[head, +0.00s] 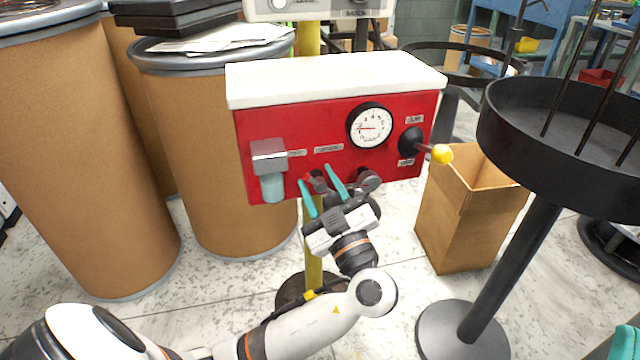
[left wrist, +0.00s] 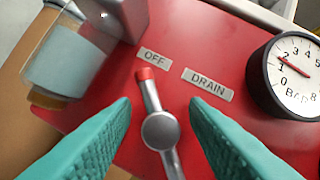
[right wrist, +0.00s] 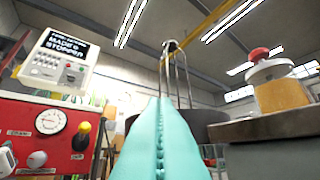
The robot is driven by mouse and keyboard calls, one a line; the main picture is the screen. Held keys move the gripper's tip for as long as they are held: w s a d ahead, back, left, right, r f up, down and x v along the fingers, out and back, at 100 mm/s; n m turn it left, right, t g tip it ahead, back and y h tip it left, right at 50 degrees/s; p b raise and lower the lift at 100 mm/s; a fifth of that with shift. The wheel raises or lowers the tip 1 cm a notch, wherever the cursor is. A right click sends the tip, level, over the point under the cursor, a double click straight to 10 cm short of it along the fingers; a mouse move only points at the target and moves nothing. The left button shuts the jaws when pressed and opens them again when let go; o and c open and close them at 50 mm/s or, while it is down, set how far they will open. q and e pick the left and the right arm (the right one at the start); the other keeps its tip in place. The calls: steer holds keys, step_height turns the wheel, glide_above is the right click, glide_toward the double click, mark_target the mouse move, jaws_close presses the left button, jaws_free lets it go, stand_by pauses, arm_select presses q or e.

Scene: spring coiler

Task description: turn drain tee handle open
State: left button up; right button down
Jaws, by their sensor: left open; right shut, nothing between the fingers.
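The drain tee handle (left wrist: 168,155) is a metal lever with a red tip on a round hub, on the red panel (left wrist: 230,130). In the left wrist view its red end points up, leaning slightly left, towards the OFF label (left wrist: 154,58). The DRAIN label (left wrist: 208,84) is to its right. My left gripper (left wrist: 160,103) is open, its teal fingers on either side of the handle with visible gaps. In the head view my left gripper (head: 315,175) is at the panel's lower front and hides part of the handle. My right gripper (right wrist: 160,115) is shut and empty, away from the panel.
A pressure gauge (head: 369,126) and a yellow-knobbed lever (head: 441,153) are right of the handle. A clear-bowled filter (head: 271,185) hangs at left. A cardboard box (head: 450,215) and a black round stand (head: 545,130) are at right. Brown drums (head: 85,150) stand at left.

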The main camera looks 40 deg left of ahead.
arm_select(q)
steer(key=shift+w+a, duration=0.1)
steer(key=shift+a, duration=0.05)
steer(key=shift+c, duration=0.2)
jaws_close()
